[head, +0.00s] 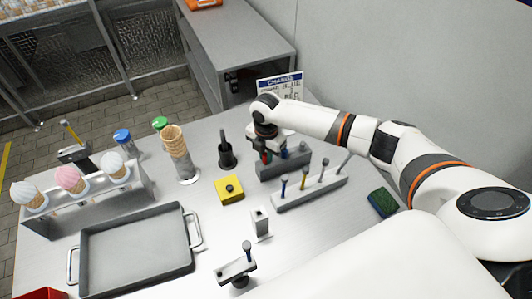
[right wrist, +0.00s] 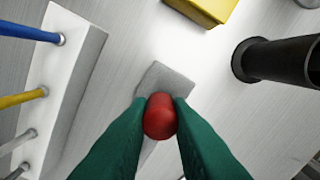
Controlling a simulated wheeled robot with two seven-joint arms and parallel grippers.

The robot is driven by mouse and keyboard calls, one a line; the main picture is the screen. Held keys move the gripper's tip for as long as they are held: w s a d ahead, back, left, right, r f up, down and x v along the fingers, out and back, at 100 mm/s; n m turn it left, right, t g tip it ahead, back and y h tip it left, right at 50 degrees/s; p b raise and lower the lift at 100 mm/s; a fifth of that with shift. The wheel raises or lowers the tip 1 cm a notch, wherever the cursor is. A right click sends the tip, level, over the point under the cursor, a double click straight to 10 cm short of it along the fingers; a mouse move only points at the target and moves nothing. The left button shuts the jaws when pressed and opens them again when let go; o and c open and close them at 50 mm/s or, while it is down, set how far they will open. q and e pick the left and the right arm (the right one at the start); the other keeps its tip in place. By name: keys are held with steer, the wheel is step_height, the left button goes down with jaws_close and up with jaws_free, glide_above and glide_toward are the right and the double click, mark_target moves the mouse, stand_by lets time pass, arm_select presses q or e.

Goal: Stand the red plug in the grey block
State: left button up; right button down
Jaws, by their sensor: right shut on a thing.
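My right gripper (head: 266,158) has green fingers and is shut on the red plug. In the right wrist view the plug's rounded red top (right wrist: 160,116) sits between the fingertips. The grey block (head: 270,172) is right under the gripper, with the plug at its left end in the head view. Part of the block (right wrist: 167,80) also shows beyond the plug in the right wrist view; the rest is hidden by the fingers. Whether the plug's lower end is in the block or above it is hidden. My left gripper is not in view.
A pale rack (head: 318,190) with blue, yellow and grey pegs stands in front of the block. A sign (head: 280,85) stands behind. A green sponge (head: 382,203) lies at the right.

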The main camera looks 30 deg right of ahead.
steer(key=shift+f, duration=0.5)
steer(key=c, duration=1.2)
jaws_free()
steer(key=shift+c, duration=0.2)
steer(key=shift+r, duration=0.1)
step_height(320, 180, up, 12)
steer(key=b, duration=0.2)
